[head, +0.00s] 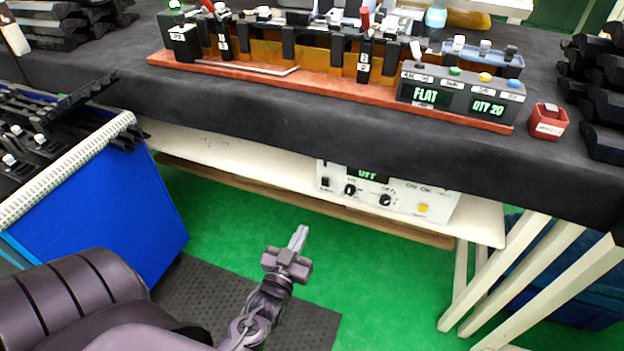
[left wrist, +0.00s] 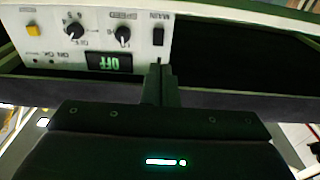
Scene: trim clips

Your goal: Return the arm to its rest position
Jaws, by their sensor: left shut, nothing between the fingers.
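My left gripper (head: 297,240) is in the lower middle of the head view, in front of the table and below its top, over the green floor. Its fingers are together and hold nothing. In the left wrist view the shut fingers (left wrist: 161,85) point toward a white control box (left wrist: 95,40), which appears upside down with a lit "OFF" display. The same control box (head: 408,205) sits on the shelf under the table in the head view. My right gripper is in neither view.
The black-covered table (head: 330,125) carries a red-based fixture (head: 340,85) with "FLAT" and "QTY 20" displays. A red block (head: 548,121) stands to its right. A blue bin (head: 130,200) is at left. White table legs (head: 520,285) stand at right.

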